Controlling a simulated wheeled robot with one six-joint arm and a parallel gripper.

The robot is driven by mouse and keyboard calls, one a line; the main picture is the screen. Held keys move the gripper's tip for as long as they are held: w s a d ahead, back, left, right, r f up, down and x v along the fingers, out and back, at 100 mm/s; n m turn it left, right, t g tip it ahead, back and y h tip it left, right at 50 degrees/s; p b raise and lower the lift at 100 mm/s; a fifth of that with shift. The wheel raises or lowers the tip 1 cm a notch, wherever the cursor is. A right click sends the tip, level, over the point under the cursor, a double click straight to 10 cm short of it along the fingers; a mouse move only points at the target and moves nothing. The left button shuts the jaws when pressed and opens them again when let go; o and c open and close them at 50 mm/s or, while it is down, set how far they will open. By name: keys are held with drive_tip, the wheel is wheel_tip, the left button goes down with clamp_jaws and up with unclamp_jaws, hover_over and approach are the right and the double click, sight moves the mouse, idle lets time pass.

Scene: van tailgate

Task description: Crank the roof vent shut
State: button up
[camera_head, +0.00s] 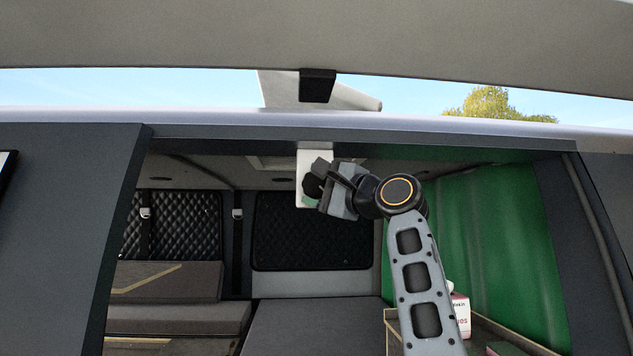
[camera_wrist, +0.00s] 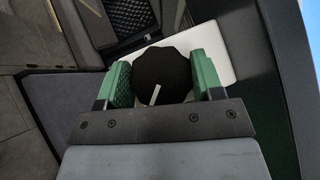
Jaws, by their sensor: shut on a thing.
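The crank is a round black knob with a scalloped edge and a white pointer line (camera_wrist: 161,72). It sits on a white plate (camera_wrist: 215,52), which also shows hanging below the door header in the head view (camera_head: 314,151). My gripper (camera_wrist: 158,85) is shut on the knob, with one green-padded finger on each side. In the head view my gripper (camera_head: 318,184) hides much of the knob. A pale panel (camera_head: 284,88), probably the vent lid, stands raised and tilted above the roof edge, partly behind a black block.
The open tailgate (camera_head: 430,40) spans the top, and the door header (camera_head: 230,146) runs close above my gripper. Inside are a grey bed (camera_head: 310,325), a green curtain or wall (camera_head: 480,240) at the right and a white-and-red box (camera_head: 461,315).

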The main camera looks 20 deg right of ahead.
drive_tip(key=shift+s+r, duration=0.2)
drive_tip(key=shift+r, duration=0.15)
drive_tip(key=o, duration=0.6)
drive_tip(key=shift+d, duration=0.1)
drive_tip(key=shift+c, duration=0.2)
drive_tip(key=o, duration=0.3)
drive_tip(key=shift+d+f, duration=0.1)
drive_tip(key=shift+d, duration=0.1)
drive_tip(key=shift+w+a, duration=0.1)
drive_tip(key=shift+f, duration=0.1)
drive_tip(key=shift+b+v, duration=2.95)
drive_tip(key=shift+v, duration=3.9)
